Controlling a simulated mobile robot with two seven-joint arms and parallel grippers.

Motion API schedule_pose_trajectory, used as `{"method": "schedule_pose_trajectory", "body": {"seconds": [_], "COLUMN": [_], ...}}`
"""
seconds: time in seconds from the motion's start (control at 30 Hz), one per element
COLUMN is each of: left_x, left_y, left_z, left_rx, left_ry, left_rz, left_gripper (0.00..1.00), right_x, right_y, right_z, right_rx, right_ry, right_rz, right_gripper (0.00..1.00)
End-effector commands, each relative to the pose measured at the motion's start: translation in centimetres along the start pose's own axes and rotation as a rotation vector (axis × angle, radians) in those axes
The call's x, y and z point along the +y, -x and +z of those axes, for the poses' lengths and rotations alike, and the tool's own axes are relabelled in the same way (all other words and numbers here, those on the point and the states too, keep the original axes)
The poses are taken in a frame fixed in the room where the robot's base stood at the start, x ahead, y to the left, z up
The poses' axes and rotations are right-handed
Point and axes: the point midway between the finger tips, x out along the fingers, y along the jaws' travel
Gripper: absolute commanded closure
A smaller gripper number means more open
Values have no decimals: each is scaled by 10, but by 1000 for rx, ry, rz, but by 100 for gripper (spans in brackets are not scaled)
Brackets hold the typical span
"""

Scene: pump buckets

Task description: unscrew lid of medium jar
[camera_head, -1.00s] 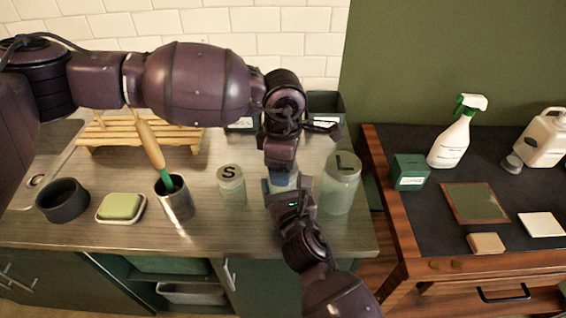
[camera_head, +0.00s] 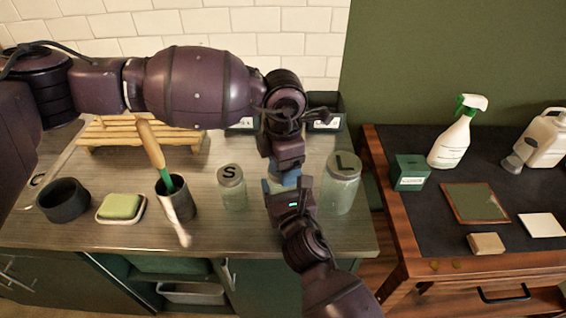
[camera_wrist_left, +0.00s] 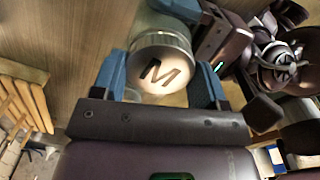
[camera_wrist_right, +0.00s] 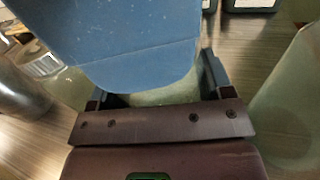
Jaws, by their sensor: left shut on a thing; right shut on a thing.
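The medium jar stands on the counter between the small and large jars, and my grippers hide most of it in the head view. Its lid (camera_wrist_left: 160,72), marked M, faces the left wrist camera. The jar's clear body (camera_wrist_left: 160,27) also shows there. My left gripper (camera_head: 283,172) comes from above, its blue fingers shut on either side of the lid. My right gripper (camera_head: 288,192) comes from the front and is shut around the jar's body (camera_wrist_right: 165,95), partly hidden behind a blue finger in the right wrist view.
The small jar (camera_head: 232,190) stands close on the left and the large jar (camera_head: 341,185) close on the right. A metal cup (camera_head: 178,205) with a brush, a soap dish (camera_head: 121,219) and a dark bowl (camera_head: 63,200) stand farther left. A wooden rack (camera_head: 110,137) is behind.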

Motion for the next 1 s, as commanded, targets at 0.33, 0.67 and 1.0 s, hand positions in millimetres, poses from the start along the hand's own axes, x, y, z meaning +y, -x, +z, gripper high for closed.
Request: {"method": "schedule_pose_trajectory", "body": {"seconds": [0.33, 0.67, 1.0], "left_x": [0, 0, 0], "left_y": [6, 15, 22], "left_z": [0, 0, 0], "left_rx": [-1, -1, 0], "left_ry": [-1, -1, -1], "left_rz": [1, 1, 0], "left_gripper": [61, 61, 61], "right_x": [0, 0, 0], "right_y": [0, 0, 0], "right_z": [-1, -1, -1], "right_rx": [2, 2, 2], "right_ry": [1, 1, 1], "right_rz": [-1, -1, -1], "right_gripper": [93, 93, 93]}}
